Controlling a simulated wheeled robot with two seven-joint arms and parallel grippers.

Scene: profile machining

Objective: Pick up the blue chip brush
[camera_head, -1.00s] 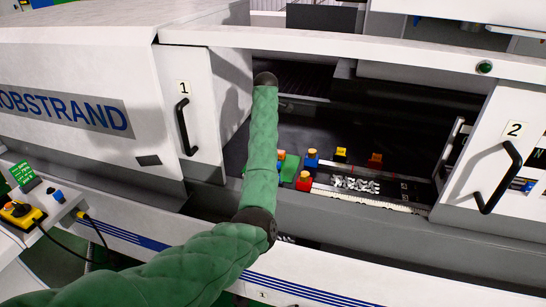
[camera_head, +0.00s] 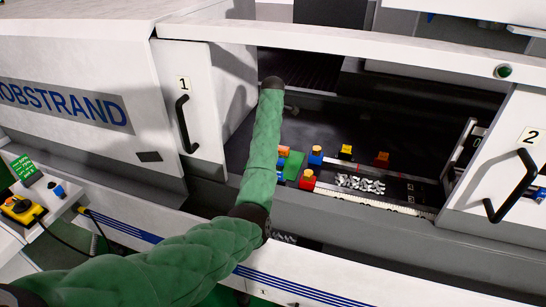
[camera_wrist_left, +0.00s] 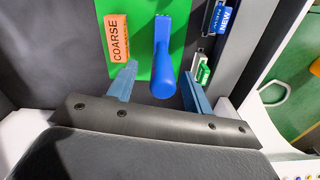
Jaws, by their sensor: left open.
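The blue chip brush (camera_wrist_left: 170,30) lies on a green mat (camera_wrist_left: 147,62) in the left wrist view, its rounded handle end toward me. My left gripper (camera_wrist_left: 159,72) is open, with one finger on each side of the handle end. Gaps show between the fingers and the handle, so it is not clamped. In the head view my green-sleeved left arm reaches into the machine opening and hides its gripper. Part of the green mat (camera_head: 293,164) shows beside the arm there; I cannot make out the brush clearly. My right gripper is in neither view.
An orange block marked COARSE (camera_wrist_left: 118,38) lies left of the brush. A blue item marked NEW (camera_wrist_left: 220,20) and a small green item (camera_wrist_left: 203,73) are to the right. Red (camera_head: 307,180), blue (camera_head: 315,157) and yellow (camera_head: 346,151) blocks stand near metal chips (camera_head: 360,184). Door 1 (camera_head: 192,110) borders the opening.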

